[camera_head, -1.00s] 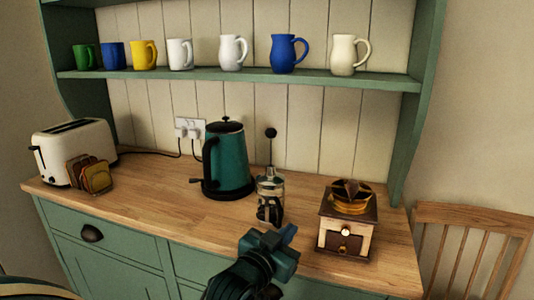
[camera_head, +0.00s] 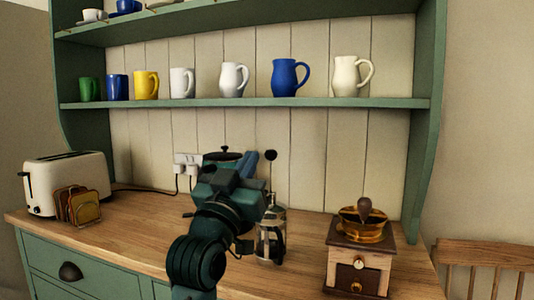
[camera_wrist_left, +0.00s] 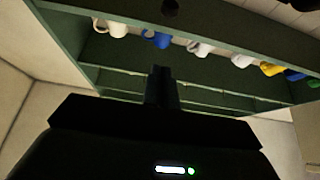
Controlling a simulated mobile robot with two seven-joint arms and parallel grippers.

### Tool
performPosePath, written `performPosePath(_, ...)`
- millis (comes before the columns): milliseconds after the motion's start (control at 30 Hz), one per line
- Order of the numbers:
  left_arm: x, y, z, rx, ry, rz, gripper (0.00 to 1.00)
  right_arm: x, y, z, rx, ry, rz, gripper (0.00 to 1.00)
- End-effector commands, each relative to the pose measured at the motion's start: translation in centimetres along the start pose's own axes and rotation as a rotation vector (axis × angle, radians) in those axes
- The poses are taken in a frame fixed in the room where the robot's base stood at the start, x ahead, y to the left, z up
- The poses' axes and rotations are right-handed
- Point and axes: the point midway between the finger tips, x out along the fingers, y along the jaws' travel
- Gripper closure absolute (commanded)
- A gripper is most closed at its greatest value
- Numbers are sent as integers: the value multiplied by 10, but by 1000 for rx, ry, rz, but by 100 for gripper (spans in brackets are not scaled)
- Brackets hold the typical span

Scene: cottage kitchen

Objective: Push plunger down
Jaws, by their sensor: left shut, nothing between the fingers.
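The French press (camera_head: 272,238) stands upright on the wooden counter, a glass and metal pot partly hidden by my left arm. Its plunger is up: a thin rod rises from the lid to a black knob (camera_head: 271,156). My left gripper (camera_head: 256,162) is shut and empty, pointing up, close to the left of the knob in the head view. I cannot tell whether it touches. In the left wrist view its shut fingers (camera_wrist_left: 162,87) show dark, and a small dark round shape near the top edge may be the knob. My right gripper is not in view.
A coffee grinder (camera_head: 358,261) stands to the right of the press. A toaster (camera_head: 83,170) and a toast rack (camera_head: 82,207) are at the left. A shelf (camera_head: 215,104) with several mugs runs above.

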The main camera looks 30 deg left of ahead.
Motion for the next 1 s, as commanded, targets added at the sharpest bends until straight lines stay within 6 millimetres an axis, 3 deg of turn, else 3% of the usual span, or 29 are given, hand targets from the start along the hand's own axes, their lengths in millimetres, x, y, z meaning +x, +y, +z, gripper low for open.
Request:
performPosePath(233, 25, 0, -1, -1, 0, 1, 100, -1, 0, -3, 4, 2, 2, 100)
performPosePath(600, 103, 0, -1, -1, -1, 0, 100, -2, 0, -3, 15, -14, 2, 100)
performPosePath(767, 91, 1, 27, 1, -5, 1, 100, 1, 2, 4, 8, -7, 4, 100)
performPosePath(1000, 86, 0, 39, 0, -2, 1, 100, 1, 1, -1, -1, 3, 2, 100)
